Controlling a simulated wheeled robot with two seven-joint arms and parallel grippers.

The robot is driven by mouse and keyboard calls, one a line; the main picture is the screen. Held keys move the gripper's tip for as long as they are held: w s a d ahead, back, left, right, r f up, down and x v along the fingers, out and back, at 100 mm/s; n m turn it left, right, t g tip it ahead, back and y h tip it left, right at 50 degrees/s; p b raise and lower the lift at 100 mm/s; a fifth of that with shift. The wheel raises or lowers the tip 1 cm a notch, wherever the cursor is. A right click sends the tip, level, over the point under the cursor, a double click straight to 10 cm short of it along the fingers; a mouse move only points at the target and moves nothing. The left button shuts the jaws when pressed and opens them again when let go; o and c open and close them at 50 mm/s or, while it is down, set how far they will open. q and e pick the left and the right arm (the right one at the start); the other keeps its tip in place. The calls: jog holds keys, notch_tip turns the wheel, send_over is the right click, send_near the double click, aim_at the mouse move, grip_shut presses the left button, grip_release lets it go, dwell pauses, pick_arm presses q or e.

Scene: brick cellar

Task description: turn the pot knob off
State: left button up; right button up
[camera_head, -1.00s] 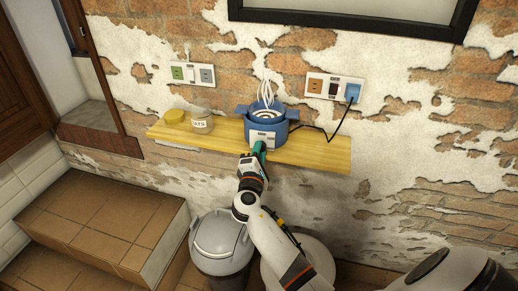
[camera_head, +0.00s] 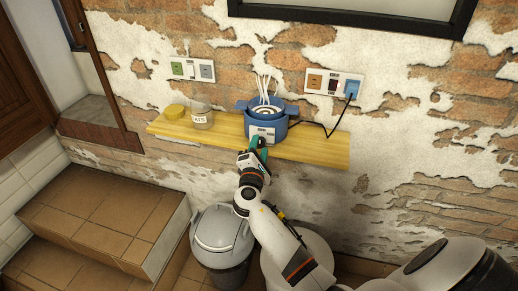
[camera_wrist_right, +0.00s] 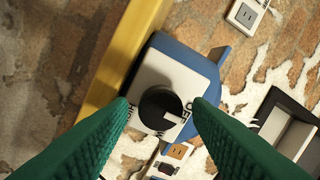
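A blue electric pot (camera_head: 268,122) sits on the wooden shelf, with white strands standing up out of it. Its white front panel shows in the right wrist view (camera_wrist_right: 182,78). A round black knob (camera_wrist_right: 160,108) with a white pointer mark is on that panel; the lettering around it is partly hidden and not clearly readable. My right gripper (camera_head: 258,142) is at the pot's front. Its two green fingers are apart, one on each side of the knob, with visible gaps between them and it. My left gripper is not in view.
A black cord runs from the pot to a blue plug (camera_head: 351,89) in the wall socket. A grey bin (camera_head: 222,235) stands below.

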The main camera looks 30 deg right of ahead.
jog(key=shift+o, duration=0.2)
jog(key=shift+s, duration=0.1)
jog(key=shift+s+a+f, duration=0.1)
jog(key=shift+s+a, duration=0.1)
jog(key=shift+a, duration=0.05)
jog(key=b+v, duration=0.2)
jog(key=v, duration=0.9)
jog(key=shift+s, duration=0.1)
jog(key=s+a+f+g+y, duration=0.2)
jog(key=s+f+y, duration=0.1)
jog(key=f, duration=0.8)
jog(key=s+a+f+m+g+y, duration=0.1)
jog(key=s+a+f+y, duration=0.15)
jog(key=f, duration=0.85)
jog(key=s+a+f+g+y, duration=0.1)
jog(key=s+f+g+y, duration=0.15)
jog(key=f, duration=0.85)
jog(key=s+a+f+m+g+y, duration=0.1)
jog(key=s+f+m+g+y, duration=0.25)
jog(key=s+f, duration=1.05)
jog(key=s+f+m+g, duration=0.2)
jog(key=s+f+m, duration=0.1)
jog(key=s, duration=0.7)
jog(key=s+d+f+m+g+y, duration=0.1)
jog(key=s+f+m, duration=0.3)
jog(key=s, duration=0.7)
jog(key=shift+f+m+g, duration=0.25)
jog(key=shift+m+g, duration=0.15)
jog(key=shift+m, duration=0.15)
